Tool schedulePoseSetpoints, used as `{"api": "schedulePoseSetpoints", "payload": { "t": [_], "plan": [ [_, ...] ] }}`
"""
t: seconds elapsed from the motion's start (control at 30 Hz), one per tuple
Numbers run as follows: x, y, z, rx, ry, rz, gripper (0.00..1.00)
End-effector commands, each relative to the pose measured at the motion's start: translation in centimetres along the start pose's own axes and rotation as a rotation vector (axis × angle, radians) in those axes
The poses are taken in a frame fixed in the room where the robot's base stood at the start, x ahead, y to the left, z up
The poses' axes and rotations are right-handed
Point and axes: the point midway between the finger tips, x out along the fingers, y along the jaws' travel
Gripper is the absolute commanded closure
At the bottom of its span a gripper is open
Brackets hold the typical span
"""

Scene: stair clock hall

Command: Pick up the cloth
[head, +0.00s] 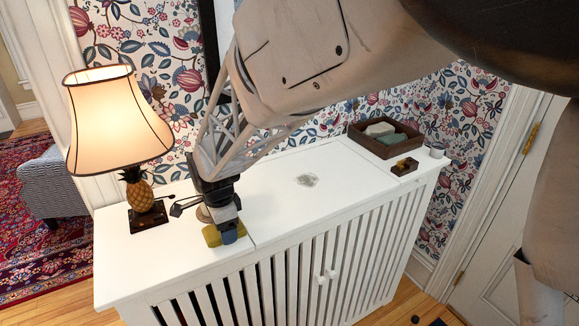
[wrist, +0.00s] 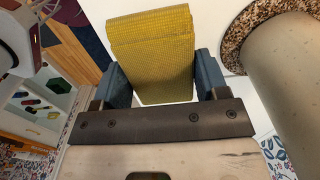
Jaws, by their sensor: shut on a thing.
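The cloth (head: 211,236) is yellow and is at my gripper, over the white cabinet top near its front edge. In the wrist view the cloth (wrist: 152,50) looks folded, with a woven grid texture, and sits between the two blue finger pads. My gripper (head: 231,231) points down and is shut on the cloth; its jaws also show in the wrist view (wrist: 163,82). Part of the cloth is hidden behind the fingers in the head view. I cannot tell whether it touches the cabinet top.
A lit lamp (head: 117,117) with a pineapple base stands left on the white cabinet (head: 275,205). A brown tray (head: 374,146) with folded items, a small dark box (head: 404,167) and a white cup (head: 437,151) are at the right. A grey smudge (head: 307,180) marks the otherwise clear middle.

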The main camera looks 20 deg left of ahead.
Motion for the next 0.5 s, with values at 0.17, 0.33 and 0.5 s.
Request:
{"api": "schedulePoseSetpoints", "payload": {
  "t": [0.17,0.33,0.5],
  "plan": [
    [-2.4,0.0,0.0,0.000,0.000,-0.002,0.59],
    [-2.4,2.3,-0.1,0.000,0.000,-0.001,0.59],
    [-2.6,4.8,-0.1,0.000,0.000,-0.002,0.59]
  ]
}}
